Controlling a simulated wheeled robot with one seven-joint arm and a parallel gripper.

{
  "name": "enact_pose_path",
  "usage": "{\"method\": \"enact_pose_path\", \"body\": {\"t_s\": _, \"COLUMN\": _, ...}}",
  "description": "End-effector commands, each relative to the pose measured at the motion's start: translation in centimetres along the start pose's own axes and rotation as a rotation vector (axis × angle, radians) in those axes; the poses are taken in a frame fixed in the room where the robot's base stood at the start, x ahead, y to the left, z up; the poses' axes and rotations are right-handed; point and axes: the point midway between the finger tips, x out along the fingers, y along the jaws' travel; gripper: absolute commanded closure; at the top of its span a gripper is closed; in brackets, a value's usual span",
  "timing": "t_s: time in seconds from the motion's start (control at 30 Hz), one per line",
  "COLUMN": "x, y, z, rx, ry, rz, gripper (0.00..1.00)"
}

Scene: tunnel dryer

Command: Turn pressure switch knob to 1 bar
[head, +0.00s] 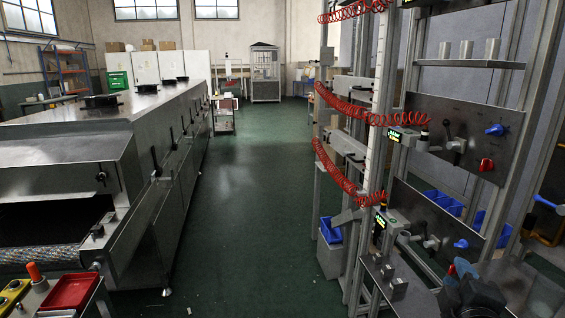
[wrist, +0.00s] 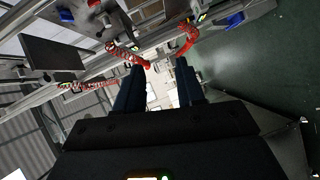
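Two small units with lit green displays are mounted on the right-hand rack in the head view, an upper one (head: 395,136) and a lower one (head: 380,222). The upper panel carries a red knob (head: 486,165) and a blue knob (head: 496,130). Another blue knob (head: 461,243) is on the lower panel. I cannot tell which part is the pressure switch knob, and no 1 bar marking is readable. My gripper (wrist: 160,66) shows two dark fingers apart with nothing between them in the wrist view. It appears in the head view's bottom right corner, below the panels and apart from them.
Red coiled hoses (head: 345,110) hang along the rack. A long metal dryer (head: 160,130) stands at left, with a red tray (head: 72,291) in front. Blue bins (head: 331,230) sit low by the rack. The green floor (head: 250,200) between dryer and rack is clear.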

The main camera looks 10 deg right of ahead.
Motion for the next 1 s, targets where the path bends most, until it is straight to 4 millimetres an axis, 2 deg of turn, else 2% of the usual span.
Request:
{"method": "enact_pose_path", "body": {"t_s": 0.03, "x": -1.9, "y": -2.0, "z": 0.1, "rx": 0.039, "ry": 0.026, "rz": -0.025, "gripper": 0.62}}
{"method": "enact_pose_path", "body": {"t_s": 0.2, "x": -8.0, "y": -6.8, "z": 0.2, "rx": 0.202, "ry": 0.110, "rz": -0.090, "gripper": 0.62}}
{"method": "enact_pose_path", "body": {"t_s": 0.33, "x": -13.0, "y": -9.4, "z": 0.6, "rx": 0.335, "ry": 0.162, "rz": -0.145, "gripper": 0.62}}
{"method": "enact_pose_path", "body": {"t_s": 0.5, "x": -19.7, "y": -11.5, "z": 1.3, "rx": 0.512, "ry": 0.210, "rz": -0.220, "gripper": 0.62}}
{"method": "enact_pose_path", "body": {"t_s": 0.77, "x": -29.4, "y": -12.1, "z": 3.0, "rx": 0.794, "ry": 0.241, "rz": -0.334, "gripper": 0.62}}
{"method": "enact_pose_path", "body": {"t_s": 0.9, "x": -34.2, "y": -11.1, "z": 4.1, "rx": 0.948, "ry": 0.238, "rz": -0.391, "gripper": 0.62}}
{"method": "enact_pose_path", "body": {"t_s": 1.0, "x": -37.1, "y": -10.0, "z": 4.9, "rx": 1.050, "ry": 0.229, "rz": -0.425, "gripper": 0.62}}
